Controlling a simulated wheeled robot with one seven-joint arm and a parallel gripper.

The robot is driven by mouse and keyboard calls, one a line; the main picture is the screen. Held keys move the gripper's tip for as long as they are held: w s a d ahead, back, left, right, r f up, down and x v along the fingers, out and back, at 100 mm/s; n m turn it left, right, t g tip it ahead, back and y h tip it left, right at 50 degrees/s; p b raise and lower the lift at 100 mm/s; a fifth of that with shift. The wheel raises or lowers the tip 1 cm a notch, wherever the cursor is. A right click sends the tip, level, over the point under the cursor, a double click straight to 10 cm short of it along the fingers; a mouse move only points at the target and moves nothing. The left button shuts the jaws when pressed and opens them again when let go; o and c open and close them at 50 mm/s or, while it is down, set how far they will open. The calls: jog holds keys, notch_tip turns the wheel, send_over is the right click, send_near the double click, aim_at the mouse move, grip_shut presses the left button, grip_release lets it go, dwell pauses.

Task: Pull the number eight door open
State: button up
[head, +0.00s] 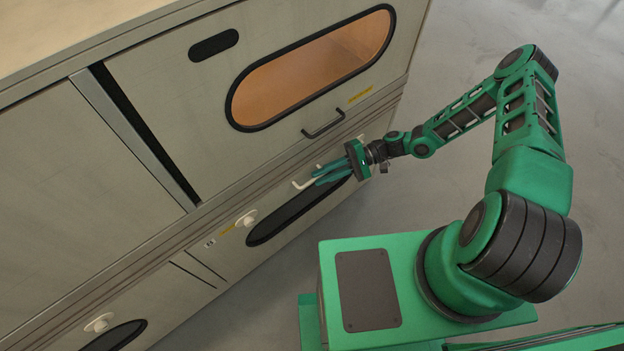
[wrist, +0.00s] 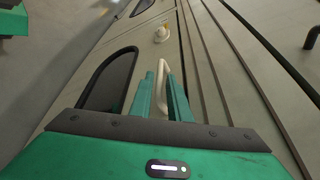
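A lower door with a long dark window (head: 290,218) is closed in the cabinet front. The window also shows at the left of the wrist view (wrist: 108,82). A pale bar handle (head: 303,184) stands out above that window. My gripper (head: 325,173) is at this handle, its teal fingers pointing left along the cabinet front. In the wrist view, the fingers (wrist: 163,88) stand apart with the pale handle (wrist: 162,72) between them; firm contact on both sides does not show. The small label (head: 210,243) is too small to read, so I cannot confirm the door's number.
Above is a larger door with a lit orange window (head: 310,72) and a dark handle (head: 323,124). A pale round knob (head: 246,219) sits left of the gripper; another dark-windowed door (head: 115,336) is lower left. A dark gap (head: 145,135) opens at upper left. Grey floor lies right.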

aim_at(311, 181)
jog(key=shift+x, duration=2.1)
grip_shut()
jog(key=shift+w+d, duration=0.1)
